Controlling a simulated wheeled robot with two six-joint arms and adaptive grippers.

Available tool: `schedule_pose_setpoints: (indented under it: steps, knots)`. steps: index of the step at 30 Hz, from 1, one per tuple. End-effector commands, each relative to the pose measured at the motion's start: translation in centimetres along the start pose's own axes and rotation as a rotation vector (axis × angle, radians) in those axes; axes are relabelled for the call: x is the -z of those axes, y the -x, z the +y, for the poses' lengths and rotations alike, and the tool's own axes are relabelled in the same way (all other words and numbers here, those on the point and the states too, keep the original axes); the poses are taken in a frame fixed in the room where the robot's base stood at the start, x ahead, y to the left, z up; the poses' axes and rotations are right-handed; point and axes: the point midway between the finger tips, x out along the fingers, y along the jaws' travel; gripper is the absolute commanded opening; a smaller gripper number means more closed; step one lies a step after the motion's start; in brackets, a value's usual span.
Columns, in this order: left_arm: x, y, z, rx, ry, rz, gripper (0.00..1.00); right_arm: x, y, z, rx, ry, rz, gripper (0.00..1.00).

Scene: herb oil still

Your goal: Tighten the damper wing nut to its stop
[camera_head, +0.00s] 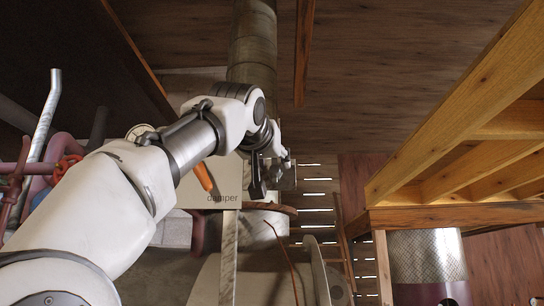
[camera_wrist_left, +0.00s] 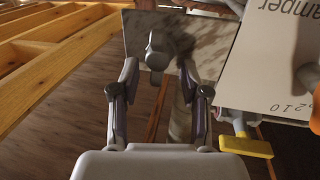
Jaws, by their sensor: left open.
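My left gripper (camera_wrist_left: 158,72) is open in the left wrist view, with one finger on each side of a grey, rounded wing nut (camera_wrist_left: 157,52). The nut stands in front of a mottled metal plate (camera_wrist_left: 138,28). I cannot tell whether either finger touches it. In the head view my left gripper (camera_head: 275,170) is beside the right edge of the pale panel marked "damper" (camera_head: 222,190), and I cannot make out the nut there. The panel (camera_wrist_left: 270,65) shows upside down in the wrist view, with a 0, 1, 2 scale. My right gripper is not in view.
An orange handle (camera_head: 204,177) sticks out by the panel; a yellow handle (camera_wrist_left: 246,147) is below it in the wrist view. A large pipe (camera_head: 252,40) rises behind. Wooden beams (camera_head: 455,105) stand to the right, pink pipes (camera_head: 75,150) to the left.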

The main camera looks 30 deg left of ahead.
Motion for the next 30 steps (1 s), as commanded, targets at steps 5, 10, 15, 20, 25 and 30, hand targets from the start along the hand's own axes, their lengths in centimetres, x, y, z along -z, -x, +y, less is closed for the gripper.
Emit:
schedule_pose_setpoints:
  steps: [5, 10, 15, 20, 25, 30]
  knots:
    - [-0.08, 0.01, 0.04, 0.000, 0.000, -0.001, 0.07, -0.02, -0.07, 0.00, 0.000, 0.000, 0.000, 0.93]
    - [-0.17, -0.05, 0.05, 0.000, -0.001, -0.004, 0.00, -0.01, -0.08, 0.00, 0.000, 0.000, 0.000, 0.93]
    - [-0.30, -0.11, 0.07, 0.000, -0.002, -0.007, 0.00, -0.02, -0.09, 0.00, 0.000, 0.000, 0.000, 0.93]
    - [-0.39, -0.18, 0.11, 0.000, -0.016, -0.014, 0.00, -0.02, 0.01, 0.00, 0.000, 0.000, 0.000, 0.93]
    - [-0.43, -0.26, 0.23, -0.001, -0.069, -0.028, 0.00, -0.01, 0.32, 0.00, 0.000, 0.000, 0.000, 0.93]
    - [-0.41, -0.34, 0.43, -0.002, -0.167, -0.048, 0.00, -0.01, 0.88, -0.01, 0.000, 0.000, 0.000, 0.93]
